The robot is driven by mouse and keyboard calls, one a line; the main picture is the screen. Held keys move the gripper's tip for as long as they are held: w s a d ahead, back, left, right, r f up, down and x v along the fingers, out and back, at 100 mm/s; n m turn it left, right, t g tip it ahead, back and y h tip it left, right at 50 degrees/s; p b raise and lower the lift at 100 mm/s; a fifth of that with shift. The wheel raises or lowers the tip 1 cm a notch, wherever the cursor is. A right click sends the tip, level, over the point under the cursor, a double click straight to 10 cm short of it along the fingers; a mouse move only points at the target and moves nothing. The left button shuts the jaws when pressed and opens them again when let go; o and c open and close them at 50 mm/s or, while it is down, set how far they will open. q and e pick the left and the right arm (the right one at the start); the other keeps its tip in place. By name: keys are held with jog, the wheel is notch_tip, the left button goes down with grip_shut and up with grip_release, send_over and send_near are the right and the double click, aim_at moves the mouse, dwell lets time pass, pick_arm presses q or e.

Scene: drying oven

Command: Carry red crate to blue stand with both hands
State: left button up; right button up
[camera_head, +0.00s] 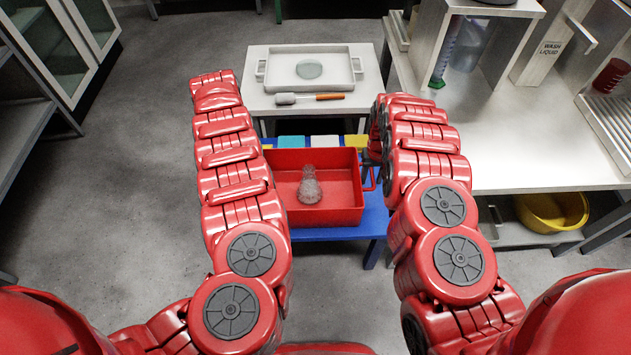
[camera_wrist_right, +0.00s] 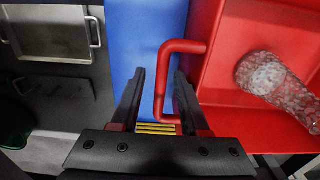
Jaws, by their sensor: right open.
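The red crate (camera_head: 345,210) stands on the blue stand (camera_head: 372,222) in the head view, with a clear, speckled glass vessel (camera_head: 309,187) inside it. My right gripper (camera_head: 370,158) is at the crate's right side, mostly hidden by my arm. In the right wrist view my right gripper (camera_wrist_right: 159,82) is open, its fingers on either side of the bar of the crate's red handle (camera_wrist_right: 163,75), with gaps visible. The crate (camera_wrist_right: 220,75) and blue stand (camera_wrist_right: 135,35) also show there. My left arm reaches along the crate's left side; its gripper is hidden.
Behind the stand, a white table (camera_head: 262,53) holds a white tray (camera_head: 345,80) with a round dish, and an orange-handled tool (camera_head: 310,98). A metal bench (camera_head: 530,140) stands close on the right, a yellow bowl (camera_head: 551,212) below. Floor at left is clear.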

notch_tip(320, 180, up, 7)
jog(key=shift+r, duration=0.1)
jog(key=shift+a+r, duration=0.15)
jog(key=shift+r, duration=0.6)
jog(key=shift+s+r, duration=0.1)
jog(key=shift+r, duration=0.55)
jog(key=shift+s+f, duration=0.1)
